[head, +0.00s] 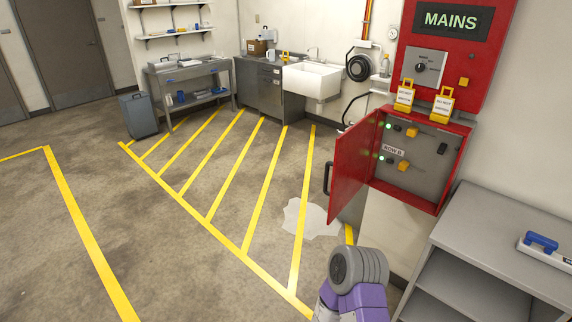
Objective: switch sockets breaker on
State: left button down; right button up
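The red breaker box (405,201) on the right is open, its red door (350,170) swung out to the left. Inside, the grey panel holds an upper orange switch (412,132), a lower orange switch (403,165) and a dark switch (442,149) at the right. Green lights glow on the left side. A label (392,150) appears to read "ROOM B"; I cannot read a sockets label or tell switch positions. Above is the red MAINS panel (451,19) with a rotary switch (421,67). Neither gripper is in view.
Two yellow lock tags (404,95) (442,103) hang above the box. A grey shelf unit (490,225) stands right of it, with a blue-handled item (541,242) on top. My purple and grey arm link shows at the bottom. A pale puddle (309,219) lies on the striped floor.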

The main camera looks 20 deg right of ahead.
aim_at(442, 147)
jog(key=u, duration=0.45)
jog(key=i, duration=2.35)
jog(key=z, duration=3.1)
